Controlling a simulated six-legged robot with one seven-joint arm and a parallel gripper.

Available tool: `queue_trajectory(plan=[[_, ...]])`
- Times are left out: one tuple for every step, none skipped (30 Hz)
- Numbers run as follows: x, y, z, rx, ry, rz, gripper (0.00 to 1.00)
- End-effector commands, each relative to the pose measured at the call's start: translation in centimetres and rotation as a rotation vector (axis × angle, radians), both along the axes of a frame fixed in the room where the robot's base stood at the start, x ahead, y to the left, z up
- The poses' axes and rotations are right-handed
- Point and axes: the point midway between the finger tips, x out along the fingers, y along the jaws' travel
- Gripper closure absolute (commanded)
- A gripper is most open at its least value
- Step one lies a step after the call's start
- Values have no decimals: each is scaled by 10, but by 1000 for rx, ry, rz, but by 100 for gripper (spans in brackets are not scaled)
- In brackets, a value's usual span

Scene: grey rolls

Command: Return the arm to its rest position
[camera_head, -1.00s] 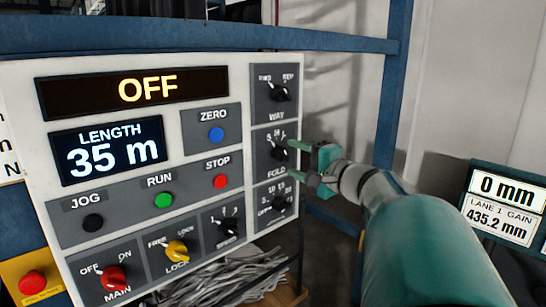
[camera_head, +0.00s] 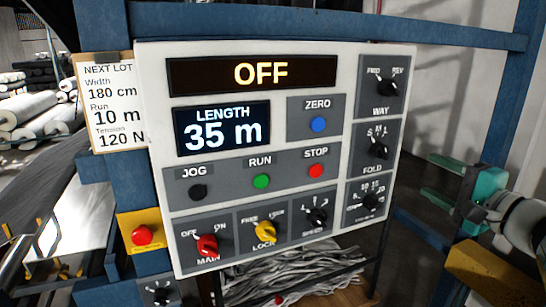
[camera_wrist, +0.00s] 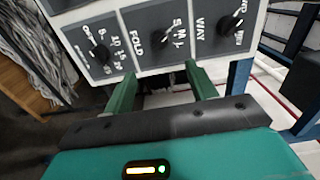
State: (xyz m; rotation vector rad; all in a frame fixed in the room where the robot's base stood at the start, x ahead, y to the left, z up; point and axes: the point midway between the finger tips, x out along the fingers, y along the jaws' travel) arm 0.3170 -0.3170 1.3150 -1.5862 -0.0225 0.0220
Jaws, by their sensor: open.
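My gripper (camera_head: 453,182) is at the right in the head view, clear of the control panel (camera_head: 275,250). Its two green fingers are apart and empty, pointing left toward the panel's right edge. In the wrist view my gripper (camera_wrist: 160,85) shows its open fingers at the FOLD side of the panel, with nothing between them. The FOLD knob (camera_head: 379,150) and WAY knob (camera_head: 387,88) are black. Part of my arm (camera_head: 525,218) shows at the right edge; the rest is out of frame.
The display (camera_head: 252,74) reads OFF and the length screen (camera_head: 222,127) reads 35 m. A lot card (camera_head: 112,105) hangs at left. Blue frame posts (camera_head: 480,100) stand behind and beside my gripper. White rolls (camera_head: 40,110) lie at far left. A yellow part (camera_head: 485,270) is at lower right.

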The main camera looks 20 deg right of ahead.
Motion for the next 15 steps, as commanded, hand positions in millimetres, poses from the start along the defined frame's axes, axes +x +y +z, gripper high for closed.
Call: queue_trajectory(plan=[[0, 0, 0, 0, 0, 0, 43], [0, 0, 0, 0, 0, 0, 43], [1, 1, -1, -1, 3, 4, 43], [2, 4, -1, -2, 7, 10, 43], [4, 8, -3, -5, 16, 20, 43], [9, 16, -7, -11, 34, 39, 43], [13, 24, -10, -18, 53, 60, 43], [18, 35, -15, -26, 78, 87, 43], [24, 53, -24, -42, 118, 129, 43], [29, 68, -31, -59, 153, 167, 43], [34, 85, -39, -79, 192, 206, 43], [40, 109, -52, -113, 249, 264, 43], [42, 128, -62, -144, 294, 307, 43], [43, 146, -72, -179, 340, 352, 43], [43, 171, -86, -231, 399, 411, 43]])
